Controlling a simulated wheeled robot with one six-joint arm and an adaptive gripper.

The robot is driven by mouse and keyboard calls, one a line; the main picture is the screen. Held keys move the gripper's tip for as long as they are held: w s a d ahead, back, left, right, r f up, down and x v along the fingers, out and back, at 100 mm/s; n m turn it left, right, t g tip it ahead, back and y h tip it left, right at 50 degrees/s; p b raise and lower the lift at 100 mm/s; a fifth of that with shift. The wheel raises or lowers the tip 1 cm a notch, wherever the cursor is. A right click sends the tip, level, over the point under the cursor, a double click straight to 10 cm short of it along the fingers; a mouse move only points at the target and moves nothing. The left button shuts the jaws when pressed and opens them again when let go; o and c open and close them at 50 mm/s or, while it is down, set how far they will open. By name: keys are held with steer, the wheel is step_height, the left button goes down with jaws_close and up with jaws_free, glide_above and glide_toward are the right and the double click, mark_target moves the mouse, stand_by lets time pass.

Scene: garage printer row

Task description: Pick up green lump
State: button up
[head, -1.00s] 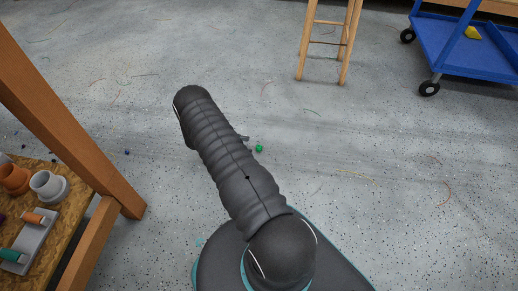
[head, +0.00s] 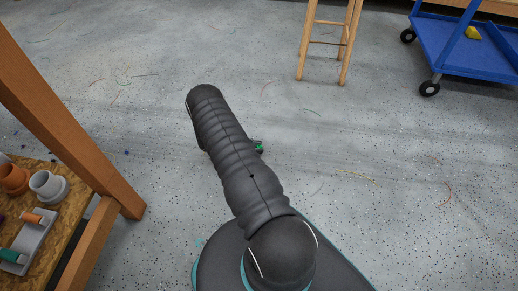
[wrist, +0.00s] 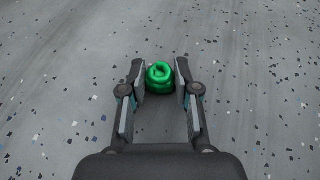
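The green lump (wrist: 160,77) is a small, shiny, rounded piece on the grey speckled floor. In the wrist view it sits between the fingertips of my gripper (wrist: 160,84). The fingers stand apart on either side of it, with a narrow gap visible at least on the left; contact on the right is unclear. In the head view the lump (head: 260,148) shows just right of my arm, partly covered by a dark fingertip. Most of my gripper is hidden behind the arm there.
A wooden stool (head: 328,40) stands at the back. A blue cart (head: 465,45) with a yellow item (head: 473,33) is at the upper right. A wooden bench (head: 75,215) with pots (head: 47,186) is at the left. The floor around the lump is mostly clear, with thin scraps.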

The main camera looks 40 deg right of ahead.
steer(key=shift+r, duration=0.1)
steer(key=shift+r, duration=0.55)
steer(key=r, duration=0.1)
steer(key=r+p, duration=0.1)
steer(key=s+d+r, duration=0.1)
steer(key=r, duration=0.1)
steer(key=s+d+r+p, duration=0.1)
steer(key=s+d+r, duration=0.4)
steer(key=s+d, duration=0.1)
steer(key=shift+s+d+r+p, duration=0.35)
steer(key=shift+s+r, duration=0.05)
steer(key=shift+s, duration=0.5)
